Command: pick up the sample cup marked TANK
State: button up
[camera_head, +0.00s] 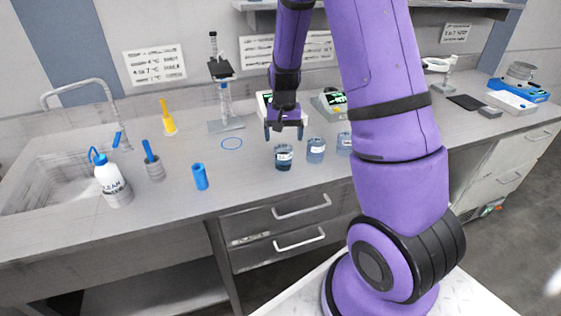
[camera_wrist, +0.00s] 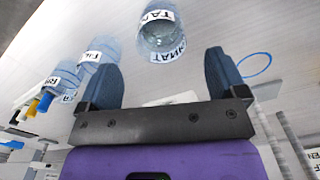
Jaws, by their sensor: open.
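The sample cup marked TANK (camera_wrist: 163,40) is a clear cup with a white label band, its lettering upside down in the wrist view. It stands upright on the bench and is the leftmost cup (camera_head: 283,158) in the head view, where it looks darker than the others. My gripper (camera_wrist: 165,68) is open and empty, its two dark fingers apart. In the wrist view the cup lies beyond the fingertips, roughly in line with the gap. In the head view my gripper (camera_head: 286,130) hangs above and just behind the cup, not touching it.
Other labelled cups (camera_head: 316,150) (camera_wrist: 100,50) stand in a row to its right in the head view. A blue ring (camera_head: 232,143) lies on the bench to the left. A blue cylinder (camera_head: 200,177), wash bottle (camera_head: 112,180) and sink are farther left. Instruments (camera_head: 330,103) stand behind.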

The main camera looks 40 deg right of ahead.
aim_at(283, 157)
notch_tip(283, 157, down, 9)
jog(key=shift+a+f, duration=0.1)
dwell(0.5)
jog(key=shift+c, duration=0.2)
jog(key=c, duration=1)
